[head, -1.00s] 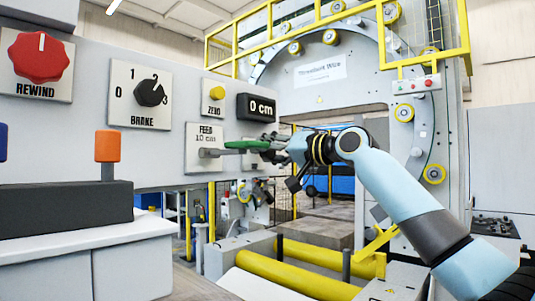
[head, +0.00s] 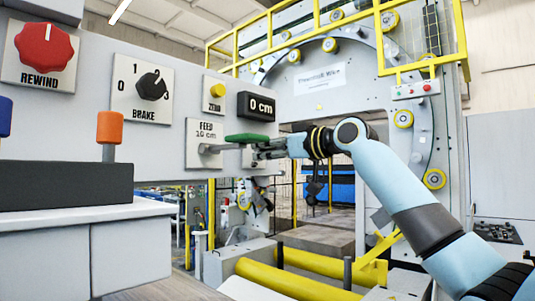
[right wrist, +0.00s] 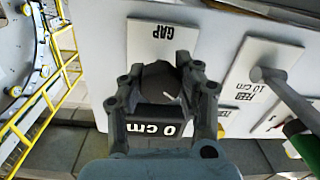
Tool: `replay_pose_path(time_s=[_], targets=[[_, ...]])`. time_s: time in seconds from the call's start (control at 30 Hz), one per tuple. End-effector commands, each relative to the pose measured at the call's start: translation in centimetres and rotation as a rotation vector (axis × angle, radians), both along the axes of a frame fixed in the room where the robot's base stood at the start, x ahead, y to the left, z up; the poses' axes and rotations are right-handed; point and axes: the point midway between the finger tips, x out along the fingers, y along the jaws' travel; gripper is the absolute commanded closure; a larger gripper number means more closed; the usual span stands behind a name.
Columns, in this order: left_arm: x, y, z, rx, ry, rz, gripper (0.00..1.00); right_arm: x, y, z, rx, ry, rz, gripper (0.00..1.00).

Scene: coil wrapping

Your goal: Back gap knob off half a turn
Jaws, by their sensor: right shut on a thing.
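The dark gap knob (right wrist: 160,78) sits on the white plate marked GAP (right wrist: 160,34) in the right wrist view. My right gripper (right wrist: 158,84) has its two fingers on either side of the knob and is shut on it. In the head view my right gripper (head: 262,151) reaches the panel from the right, just beyond the green-handled feed lever. The gap knob is hidden there behind the lever and the fingers. My left gripper is not in view.
The feed lever (head: 246,138) sticks out from the panel close to my right gripper; its bar (right wrist: 288,98) also shows in the right wrist view. The black 0 cm display (head: 257,107) is above it. The brake knob (head: 151,87) and red rewind knob (head: 45,46) are farther left.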

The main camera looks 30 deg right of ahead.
Motion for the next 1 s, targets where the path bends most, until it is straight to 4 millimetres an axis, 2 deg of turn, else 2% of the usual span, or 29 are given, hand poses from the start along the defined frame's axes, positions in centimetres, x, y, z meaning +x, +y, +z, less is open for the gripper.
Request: replay_pose_path(time_s=[1.0], targets=[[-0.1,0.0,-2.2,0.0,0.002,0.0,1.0,0.0,0.1,-0.1,-0.911,-0.318,0.001,1.0]])
